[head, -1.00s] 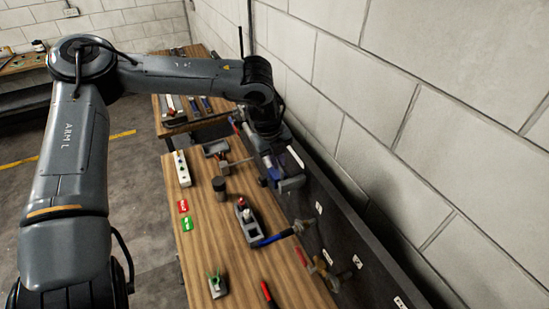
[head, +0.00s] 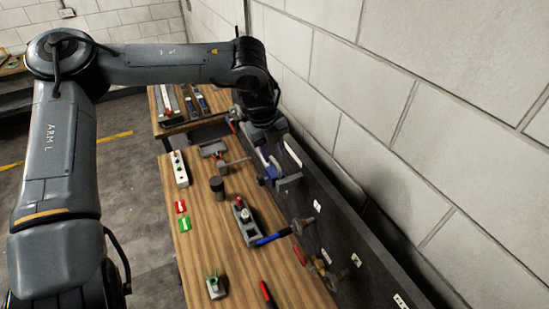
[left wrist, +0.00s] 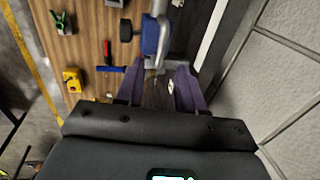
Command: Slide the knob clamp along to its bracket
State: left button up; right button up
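My left gripper (head: 270,170) is beside the dark panel along the wall. In the left wrist view its two purple fingers (left wrist: 158,75) stand apart, with no part clearly gripped between them. A blue block with a black knob (left wrist: 126,30) at its side lies just beyond the fingertips and looks like the knob clamp. A grey piece (left wrist: 160,62) sits below the block, close to the fingertips; contact is unclear. In the head view a grey plate (head: 289,182) shows by the fingers, and the clamp is hard to separate from them. I cannot tell which part is its bracket. My right gripper is out of view.
The wooden bench (head: 200,240) holds a dark cylinder (head: 217,184), a white strip with buttons (head: 179,168), red and green cards and a green-topped clamp (head: 214,286). A blue handle (head: 272,239) and brass fittings stand near the dark panel (head: 345,235). The block wall closes the right side.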

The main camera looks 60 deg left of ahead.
pick_arm(q)
notch_tip(320, 180, up, 7)
jog(key=s+b, duration=0.1)
jog(key=shift+s, duration=0.2)
dwell(0.4)
